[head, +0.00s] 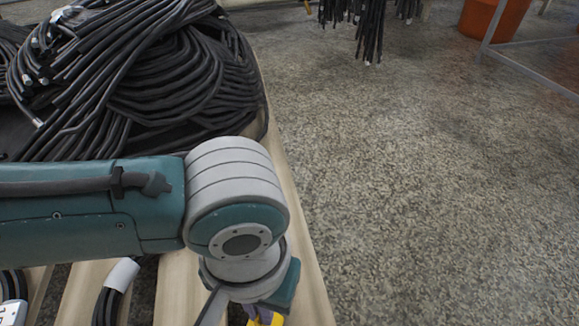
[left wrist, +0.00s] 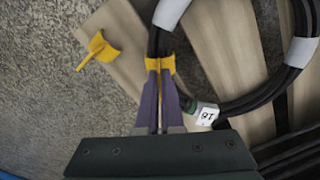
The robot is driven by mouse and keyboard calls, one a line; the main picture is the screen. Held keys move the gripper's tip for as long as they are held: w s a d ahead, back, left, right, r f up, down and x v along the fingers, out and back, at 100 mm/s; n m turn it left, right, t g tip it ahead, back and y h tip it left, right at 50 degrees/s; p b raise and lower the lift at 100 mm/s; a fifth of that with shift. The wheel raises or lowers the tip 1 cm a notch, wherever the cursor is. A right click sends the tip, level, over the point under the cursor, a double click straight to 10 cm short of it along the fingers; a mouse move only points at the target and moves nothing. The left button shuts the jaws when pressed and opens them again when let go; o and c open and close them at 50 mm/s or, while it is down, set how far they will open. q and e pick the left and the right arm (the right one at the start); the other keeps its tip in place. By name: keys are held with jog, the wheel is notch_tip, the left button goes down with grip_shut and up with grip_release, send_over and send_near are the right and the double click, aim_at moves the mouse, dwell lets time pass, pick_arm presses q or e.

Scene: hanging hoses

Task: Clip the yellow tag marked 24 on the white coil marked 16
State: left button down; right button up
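My left gripper (left wrist: 160,75) is shut on a yellow tag (left wrist: 161,64) in the left wrist view; its number cannot be read. The tag is right at the black hose of a coil (left wrist: 219,90) with white bands; I cannot tell whether it is clipped around the hose. A white label (left wrist: 207,115) on that coil shows 16, seen upside down. In the head view my left gripper is mostly hidden under my arm, with a yellow tag (head: 265,319) at the bottom edge. My right gripper is not in view.
Another yellow tag (left wrist: 97,50) lies to the left near the edge of the wooden slats (left wrist: 110,25). A large pile of black hoses (head: 150,75) fills the upper left. More hoses (head: 370,30) hang at the back.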

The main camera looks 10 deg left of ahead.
pick_arm(q)
jog(key=shift+f+b, duration=0.4)
jog(key=shift+f, duration=0.35)
dwell(0.6)
jog(key=c, duration=1)
grip_release()
